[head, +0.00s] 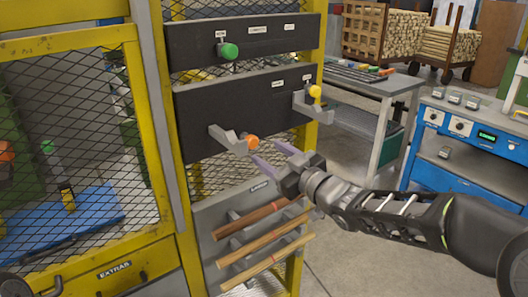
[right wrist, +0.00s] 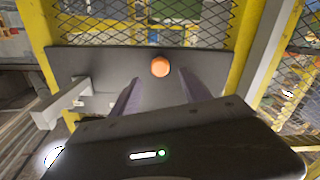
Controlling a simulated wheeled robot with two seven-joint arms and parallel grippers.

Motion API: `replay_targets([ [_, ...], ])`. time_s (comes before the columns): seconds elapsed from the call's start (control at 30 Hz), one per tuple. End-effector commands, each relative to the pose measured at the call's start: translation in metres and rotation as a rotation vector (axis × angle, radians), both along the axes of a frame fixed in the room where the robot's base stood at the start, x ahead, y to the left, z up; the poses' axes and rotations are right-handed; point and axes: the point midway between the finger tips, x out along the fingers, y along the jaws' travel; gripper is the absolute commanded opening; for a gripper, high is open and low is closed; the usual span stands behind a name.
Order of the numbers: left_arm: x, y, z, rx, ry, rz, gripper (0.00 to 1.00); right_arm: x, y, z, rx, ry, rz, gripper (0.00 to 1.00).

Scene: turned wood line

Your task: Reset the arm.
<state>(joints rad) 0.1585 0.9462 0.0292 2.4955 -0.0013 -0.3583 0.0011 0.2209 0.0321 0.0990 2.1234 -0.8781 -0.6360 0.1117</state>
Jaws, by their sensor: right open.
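My right gripper (head: 266,150) is open and empty, with two purple fingers pointing at the dark panel (head: 240,110) on the yellow frame. An orange knob (head: 253,142) on a grey bracket (head: 227,137) is just ahead of the fingertips. In the right wrist view the orange knob (right wrist: 160,67) shows between the two fingers of the right gripper (right wrist: 160,80); I see no contact. A yellow knob (head: 315,91) is by another grey bracket (head: 312,106) at the panel's right end. A green knob (head: 229,51) is on the upper panel. My left gripper is not visible.
Several wooden rods (head: 262,240) rest on a rack below the panel. A yellow mesh guard (head: 85,130) stands left. A grey bench (head: 375,85) and a blue control console (head: 465,145) stand right. Open floor (head: 375,250) lies below my right arm.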

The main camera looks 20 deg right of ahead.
Motion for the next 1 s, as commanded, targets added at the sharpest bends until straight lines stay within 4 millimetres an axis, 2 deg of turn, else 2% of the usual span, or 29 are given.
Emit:
replay_targets([
  [0.3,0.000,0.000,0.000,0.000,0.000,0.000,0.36,-0.001,0.000,0.000,-0.002,0.000,0.000,0.53],
  [0.47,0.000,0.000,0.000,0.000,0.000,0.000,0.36,0.001,-0.010,-0.014,0.028,0.050,-0.050,0.53],
  [0.57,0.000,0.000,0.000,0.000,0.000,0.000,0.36,0.001,-0.013,-0.053,0.091,0.154,-0.096,0.53],
  [0.67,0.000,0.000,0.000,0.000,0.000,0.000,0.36,-0.003,-0.009,-0.111,0.156,0.293,-0.132,0.53],
  [0.77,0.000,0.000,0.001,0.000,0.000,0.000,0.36,-0.016,0.002,-0.180,0.220,0.462,-0.167,0.53],
  [0.8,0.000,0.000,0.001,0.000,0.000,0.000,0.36,-0.025,0.008,-0.209,0.243,0.534,-0.180,0.53],
  [0.87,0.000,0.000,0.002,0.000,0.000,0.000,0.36,-0.041,0.018,-0.252,0.276,0.644,-0.200,0.53],
  [0.9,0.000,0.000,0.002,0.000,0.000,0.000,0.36,-0.054,0.025,-0.279,0.295,0.716,-0.212,0.53],
  [0.97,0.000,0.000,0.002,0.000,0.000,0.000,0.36,-0.077,0.036,-0.319,0.318,0.827,-0.231,0.53],
  [1.0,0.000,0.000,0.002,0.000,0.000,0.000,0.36,-0.095,0.044,-0.345,0.332,0.903,-0.245,0.53],
])
